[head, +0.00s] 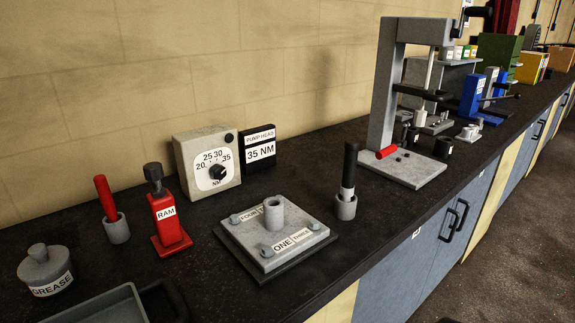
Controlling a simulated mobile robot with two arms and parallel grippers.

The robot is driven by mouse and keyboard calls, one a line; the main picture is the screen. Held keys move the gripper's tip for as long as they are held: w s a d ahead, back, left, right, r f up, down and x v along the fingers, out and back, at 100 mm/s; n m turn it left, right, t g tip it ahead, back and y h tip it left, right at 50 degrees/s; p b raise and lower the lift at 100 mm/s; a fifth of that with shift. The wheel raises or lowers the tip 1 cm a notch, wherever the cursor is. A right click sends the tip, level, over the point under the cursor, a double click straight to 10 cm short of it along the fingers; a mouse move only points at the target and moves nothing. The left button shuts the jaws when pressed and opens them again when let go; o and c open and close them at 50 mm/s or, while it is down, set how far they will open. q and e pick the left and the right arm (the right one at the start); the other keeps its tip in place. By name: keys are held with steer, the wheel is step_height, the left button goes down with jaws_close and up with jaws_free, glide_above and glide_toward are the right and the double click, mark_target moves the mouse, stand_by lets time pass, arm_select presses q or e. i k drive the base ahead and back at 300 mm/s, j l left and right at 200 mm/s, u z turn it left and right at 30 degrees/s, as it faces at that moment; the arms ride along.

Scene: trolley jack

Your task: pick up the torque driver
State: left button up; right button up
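A tool with a black handle and a pale band (347,180) stands upright in a small grey cup (346,208) near the middle of the bench. A red-handled tool (105,195) leans slightly in another grey cup (117,230) at the left. Neither has a readable label, so I cannot tell for certain which is the torque driver; the black-handled one looks the likelier. Both tools' lower ends are hidden in their cups. Neither of my grippers can be made out in the head view, and nothing is touching either tool.
A plate labelled ONE (290,233), a red RAM unit (168,222), a dial box (208,160), a 35 NM sign (259,150) and a GREASE pot (46,270) stand nearby. A grey press frame (384,85) is right. Bare bench surrounds the black-handled tool; the front edge is close.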

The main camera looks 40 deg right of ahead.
mark_target(351, 146)
steer(key=z, duration=0.45)
steer(key=k+z, duration=0.1)
steer(key=z, duration=0.75)
steer(key=k+l+z, duration=0.1)
steer(key=z, duration=0.3)
steer(key=i+l+u, duration=0.1)
steer(key=l, duration=0.4)
